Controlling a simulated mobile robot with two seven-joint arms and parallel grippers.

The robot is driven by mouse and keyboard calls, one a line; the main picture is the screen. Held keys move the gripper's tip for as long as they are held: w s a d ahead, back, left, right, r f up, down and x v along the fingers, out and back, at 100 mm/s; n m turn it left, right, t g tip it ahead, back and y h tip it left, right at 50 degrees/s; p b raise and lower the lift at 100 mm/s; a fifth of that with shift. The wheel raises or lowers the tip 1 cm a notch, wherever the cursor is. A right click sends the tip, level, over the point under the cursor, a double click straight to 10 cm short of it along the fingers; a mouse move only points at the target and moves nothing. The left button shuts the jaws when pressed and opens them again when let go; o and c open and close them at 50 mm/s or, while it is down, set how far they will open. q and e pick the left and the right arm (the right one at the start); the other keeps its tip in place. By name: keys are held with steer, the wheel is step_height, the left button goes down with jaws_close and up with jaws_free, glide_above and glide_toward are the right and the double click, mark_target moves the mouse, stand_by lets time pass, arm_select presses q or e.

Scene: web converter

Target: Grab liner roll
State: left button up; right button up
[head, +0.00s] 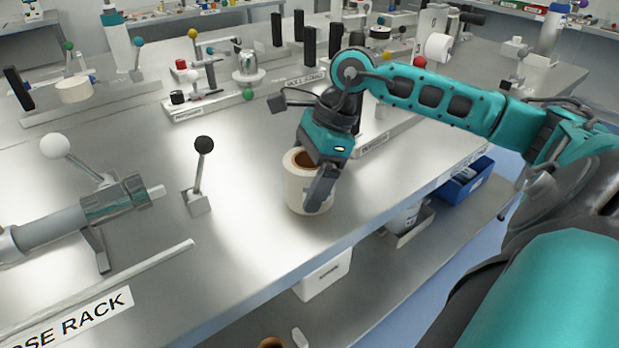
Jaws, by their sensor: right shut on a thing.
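The liner roll (296,190) is a cream-white roll with a brown core. It stands upright on the steel bench near its front edge, in the middle of the head view. My right gripper (310,183) reaches down from above and is shut on the roll's wall, with one dark finger on the outside at the right. The other finger is hidden, seemingly inside the core. I cannot tell whether the roll's base touches the bench. My left gripper is not in view.
A lever with a black knob (203,146) stands left of the roll, and a metal roller with a white-knobbed lever (57,147) lies further left. Fixtures with black posts (309,46) stand behind. A blue bin (464,180) and white bin (323,276) sit below the bench edge.

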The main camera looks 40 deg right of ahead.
steer(key=c, duration=0.4)
steer(key=shift+r, duration=0.1)
steer(key=shift+c, duration=0.2)
